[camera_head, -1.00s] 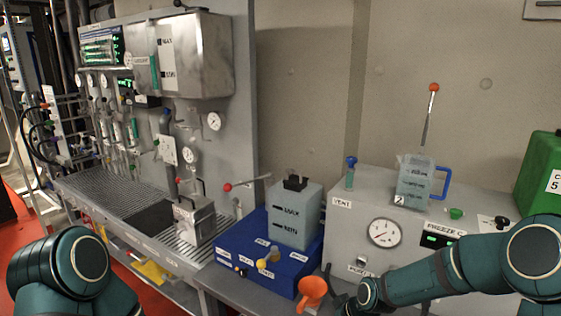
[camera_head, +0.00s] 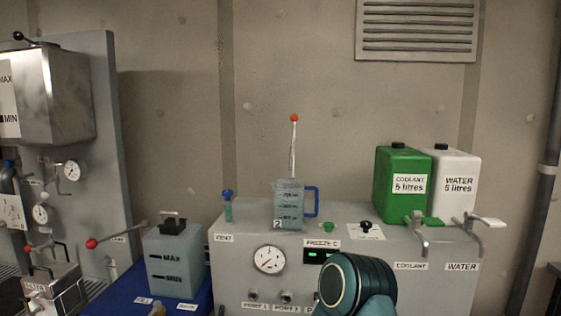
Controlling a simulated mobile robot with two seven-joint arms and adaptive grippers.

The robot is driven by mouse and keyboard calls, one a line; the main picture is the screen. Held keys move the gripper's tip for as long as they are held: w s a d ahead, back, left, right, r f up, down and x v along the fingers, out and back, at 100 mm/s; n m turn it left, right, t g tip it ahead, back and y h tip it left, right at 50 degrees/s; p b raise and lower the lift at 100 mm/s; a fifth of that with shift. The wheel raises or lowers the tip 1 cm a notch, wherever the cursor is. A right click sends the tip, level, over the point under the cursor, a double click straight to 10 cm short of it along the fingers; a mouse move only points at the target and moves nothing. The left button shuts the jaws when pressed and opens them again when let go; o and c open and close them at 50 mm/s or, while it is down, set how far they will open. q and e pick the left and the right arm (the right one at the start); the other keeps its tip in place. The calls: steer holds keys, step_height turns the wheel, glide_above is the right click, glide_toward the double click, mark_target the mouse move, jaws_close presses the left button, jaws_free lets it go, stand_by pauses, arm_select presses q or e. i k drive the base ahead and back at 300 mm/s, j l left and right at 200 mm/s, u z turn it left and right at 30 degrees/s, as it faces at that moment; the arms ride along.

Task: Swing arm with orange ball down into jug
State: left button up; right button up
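The jug (camera_head: 289,206) is a translucent blue-grey container with level marks, a label "2" and a blue handle on its right. It stands upright on top of a grey machine box (camera_head: 232,262). The arm with the orange ball (camera_head: 294,118) is a thin rod standing nearly straight up above the jug. Its lower end is hidden at or behind the jug's rim, so I cannot tell whether it enters the jug. A dark teal link of my own arm shows at the bottom centre. Neither of my grippers is in view.
Green coolant (camera_head: 401,184) and white water (camera_head: 455,185) canisters stand right of the jug, with taps in front. A blue-capped vent tube (camera_head: 228,206) is at left. A grey MAX/MIN tank (camera_head: 174,262) stands on a blue base, near a red-knobbed lever (camera_head: 92,243).

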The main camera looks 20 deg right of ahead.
mark_target(293, 117)
steer(key=i+j, duration=0.3)
steer(key=z, duration=0.35)
steer(key=i+j+z, duration=0.1)
steer(key=z, duration=0.3)
steer(key=j+z, duration=0.15)
steer(key=z, duration=0.2)
